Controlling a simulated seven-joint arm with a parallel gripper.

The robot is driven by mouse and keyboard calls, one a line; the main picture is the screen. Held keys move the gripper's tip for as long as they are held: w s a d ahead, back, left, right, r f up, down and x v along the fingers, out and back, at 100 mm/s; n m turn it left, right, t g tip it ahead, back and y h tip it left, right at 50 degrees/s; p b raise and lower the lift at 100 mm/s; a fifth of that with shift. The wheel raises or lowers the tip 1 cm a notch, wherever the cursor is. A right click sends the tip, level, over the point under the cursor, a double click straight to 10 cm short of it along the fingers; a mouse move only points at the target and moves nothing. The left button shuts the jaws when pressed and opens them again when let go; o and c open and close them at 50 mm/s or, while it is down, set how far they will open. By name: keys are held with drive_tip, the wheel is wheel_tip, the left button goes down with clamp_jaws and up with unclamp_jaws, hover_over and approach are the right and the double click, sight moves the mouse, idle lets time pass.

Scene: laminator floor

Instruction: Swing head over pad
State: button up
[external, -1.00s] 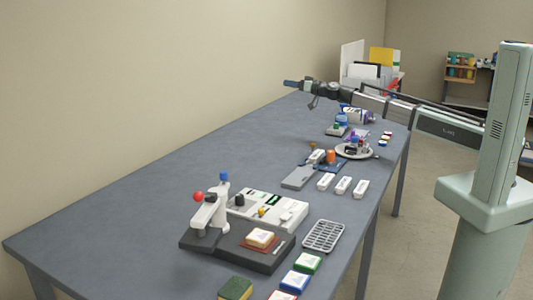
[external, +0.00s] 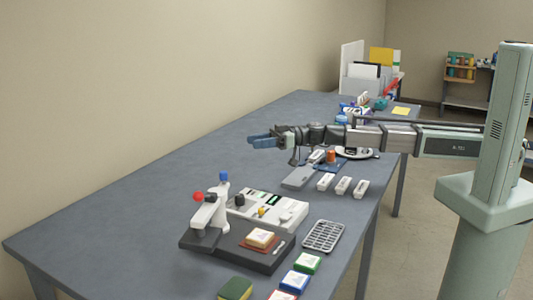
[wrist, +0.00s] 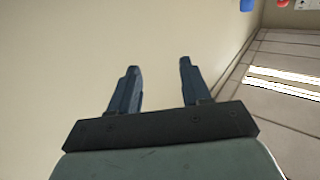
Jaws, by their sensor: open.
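The swing head (external: 209,212) is a pale arm with a red knob (external: 198,197), on a post with a blue cap (external: 224,177). It stands at the left end of a dark base. The pad (external: 257,247) lies on the right part of that base, reddish, with a small cream-topped block (external: 260,238) on it. The head is to the left of the pad, not above it. My gripper (external: 250,140) is open and empty, high over the table, behind the press. In the wrist view its two blue fingers (wrist: 155,85) are apart with only wall between them.
A control box (external: 268,211) with knobs stands behind the base. A grey rack (external: 323,236), several white blocks (external: 343,185) and coloured blocks (external: 295,281) lie to the right and front. The left tabletop (external: 110,220) is clear.

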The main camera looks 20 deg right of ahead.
sight(223, 172)
drive_tip(key=s+a+f+n+g, duration=0.1)
drive_tip(key=s+a+n+g, duration=0.15)
drive_tip(key=s, duration=1.15)
drive_tip(key=shift+g+h, duration=0.3)
drive_tip(key=shift+g, duration=0.15)
drive_tip(key=x, duration=1.3)
clamp_jaws()
